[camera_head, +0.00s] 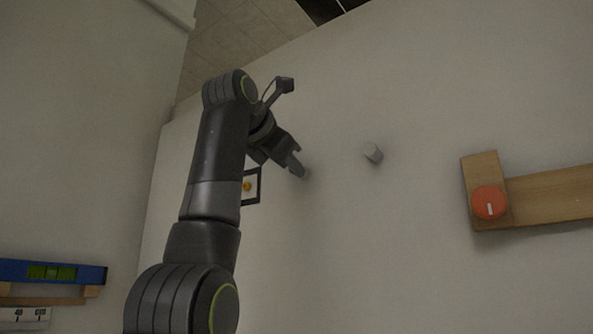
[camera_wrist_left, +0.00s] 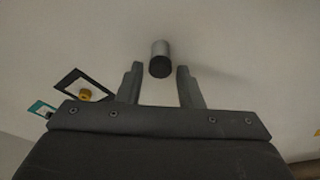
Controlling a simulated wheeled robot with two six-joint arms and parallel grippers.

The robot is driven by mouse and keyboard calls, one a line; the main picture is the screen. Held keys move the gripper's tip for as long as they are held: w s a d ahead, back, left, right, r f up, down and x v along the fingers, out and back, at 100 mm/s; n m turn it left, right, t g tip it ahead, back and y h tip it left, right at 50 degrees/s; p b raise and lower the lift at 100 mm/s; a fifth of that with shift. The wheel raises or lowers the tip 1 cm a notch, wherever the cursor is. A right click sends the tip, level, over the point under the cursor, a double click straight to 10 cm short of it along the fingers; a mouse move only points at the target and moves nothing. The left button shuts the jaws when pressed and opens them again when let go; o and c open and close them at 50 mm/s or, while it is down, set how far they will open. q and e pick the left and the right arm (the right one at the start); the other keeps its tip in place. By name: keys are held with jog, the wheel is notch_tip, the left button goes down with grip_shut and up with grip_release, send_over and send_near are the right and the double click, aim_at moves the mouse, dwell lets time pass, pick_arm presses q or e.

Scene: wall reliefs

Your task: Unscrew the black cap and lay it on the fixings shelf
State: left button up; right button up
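My left gripper (camera_head: 297,165) is in front of the pale wall in the head view. In the left wrist view its two fingers (camera_wrist_left: 159,70) stand apart, open. A short grey cylinder with a dark, black-looking end (camera_wrist_left: 160,62) shows between and just beyond the fingertips, with gaps to both fingers. I cannot tell whether the dark end is a separate cap. In the head view a small light-grey peg (camera_head: 372,153) juts from the wall right of the gripper; I cannot tell if it is the same cylinder. My right gripper is out of view.
A black frame (camera_head: 258,186) with a yellow knob (camera_head: 247,187) is partly behind my left arm. An orange-red dial (camera_head: 488,203) sits on a wooden board at right. A blue level (camera_head: 90,273) lies at lower left. Bare wall lies between peg and board.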

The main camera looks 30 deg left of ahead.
pick_arm(q)
jog(key=m+t+b, duration=0.1)
jog(key=m, duration=0.6)
jog(key=m+t+b, duration=0.2)
jog(key=m, duration=0.6)
jog(key=m+t+b, duration=0.1)
jog(key=m, duration=0.6)
jog(key=shift+a+f+m+t+h+b, duration=0.15)
jog(key=shift+f+m+t+h+b, duration=0.15)
jog(key=shift+f+t, duration=0.1)
